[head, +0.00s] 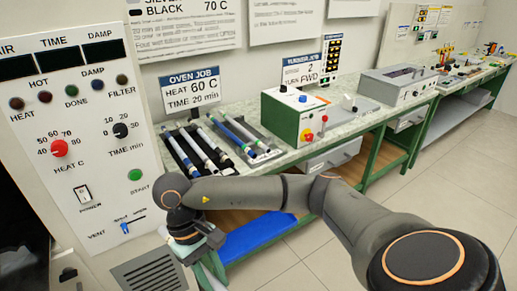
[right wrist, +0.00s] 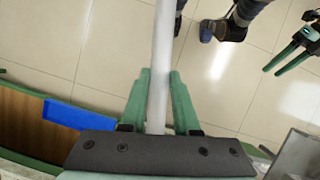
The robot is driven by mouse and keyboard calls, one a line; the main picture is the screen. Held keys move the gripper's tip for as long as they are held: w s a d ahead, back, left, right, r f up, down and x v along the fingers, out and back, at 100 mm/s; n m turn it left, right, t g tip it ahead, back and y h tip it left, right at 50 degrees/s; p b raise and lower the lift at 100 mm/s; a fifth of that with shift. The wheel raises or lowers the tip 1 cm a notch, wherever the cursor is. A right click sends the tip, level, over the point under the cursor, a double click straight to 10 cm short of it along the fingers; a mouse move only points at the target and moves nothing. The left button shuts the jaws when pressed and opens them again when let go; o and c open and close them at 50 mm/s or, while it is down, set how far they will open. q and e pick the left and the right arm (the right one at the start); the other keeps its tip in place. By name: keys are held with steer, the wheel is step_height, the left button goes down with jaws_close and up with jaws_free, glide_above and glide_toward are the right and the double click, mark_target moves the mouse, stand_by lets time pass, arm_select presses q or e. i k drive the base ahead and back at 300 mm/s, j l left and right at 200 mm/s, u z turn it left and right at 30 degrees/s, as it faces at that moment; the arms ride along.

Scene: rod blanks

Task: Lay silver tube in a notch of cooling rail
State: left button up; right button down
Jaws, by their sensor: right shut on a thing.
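My right gripper (right wrist: 158,82) is shut on a silver tube (right wrist: 162,45), which runs between its green fingers and out of the top of the right wrist view. In the head view my right arm reaches across to the left, with its wrist bent down in front of the bench; the held tube cannot be made out there. Black rails with several silver, white and blue rods (head: 203,147) lie on the bench; I cannot tell which is the cooling rail. What looks like my left gripper (right wrist: 287,62) shows at the right of the right wrist view, its green fingers apart and empty.
The oven panel (head: 85,125) stands at the left. A green and cream machine (head: 293,115) and a grey box (head: 398,82) stand on the bench (head: 345,108). A blue sheet (head: 255,233) lies on the lower shelf.

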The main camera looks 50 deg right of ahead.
mark_target(253, 127)
steer(key=i+l, duration=0.1)
steer(key=l, duration=0.3)
steer(key=i+l, duration=0.15)
steer(key=l, duration=0.25)
steer(key=i+l, duration=0.1)
steer(key=l, duration=0.3)
steer(key=i+l, duration=0.15)
steer(key=l, duration=0.25)
steer(key=i+l, duration=0.35)
steer(key=l, duration=0.15)
steer(key=i+l, duration=0.4)
steer(key=l, duration=0.15)
